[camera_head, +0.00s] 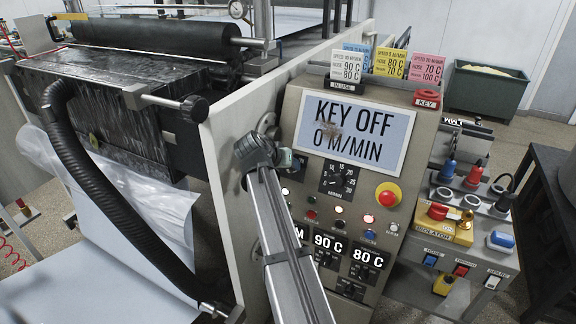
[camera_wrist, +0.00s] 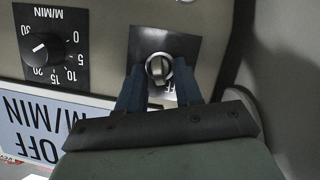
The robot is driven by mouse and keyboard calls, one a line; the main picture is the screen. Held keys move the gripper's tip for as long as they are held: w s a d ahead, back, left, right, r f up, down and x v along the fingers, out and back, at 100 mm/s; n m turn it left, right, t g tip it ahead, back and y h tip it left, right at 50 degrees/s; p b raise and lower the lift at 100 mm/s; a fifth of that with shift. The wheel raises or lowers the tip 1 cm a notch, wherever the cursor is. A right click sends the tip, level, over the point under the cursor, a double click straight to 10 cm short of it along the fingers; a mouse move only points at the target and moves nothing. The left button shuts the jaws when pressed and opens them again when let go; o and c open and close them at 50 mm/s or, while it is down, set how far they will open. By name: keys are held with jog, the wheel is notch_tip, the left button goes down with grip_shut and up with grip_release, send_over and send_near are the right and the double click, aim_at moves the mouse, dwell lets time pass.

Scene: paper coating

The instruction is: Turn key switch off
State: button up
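The key switch (camera_wrist: 158,68) is a round metal knob with a raised bar across its face, on a dark square plate. In the wrist view the bar looks nearly upright. My gripper (camera_wrist: 160,82) has its two blue fingers apart, one on each side of the knob, with a gap between them. I cannot tell whether either finger touches it. In the head view my gripper (camera_head: 267,140) is at the upper left of the control panel and hides the switch. The panel's display (camera_head: 354,132) reads "KEY OFF" and "0 M/MIN".
A speed dial (camera_head: 339,178) is beside my gripper, also in the wrist view (camera_wrist: 44,48). A red emergency button (camera_head: 388,195) and several lamps are on the panel. A red key tag (camera_head: 427,98) and colored cards (camera_head: 391,63) stand on top. A roller machine fills the left.

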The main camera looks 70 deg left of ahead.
grip_shut()
jog(key=n, duration=0.1)
jog(key=n+t, duration=0.1)
jog(key=n, duration=0.1)
jog(key=shift+s+a+n+h, duration=0.1)
jog(key=shift+s+n+h, duration=0.05)
jog(key=shift+n+h, duration=0.2)
jog(key=shift+o, duration=0.4)
grip_release()
jog(key=shift+s, duration=0.1)
jog(key=v, duration=0.7)
jog(key=shift+s, duration=0.2)
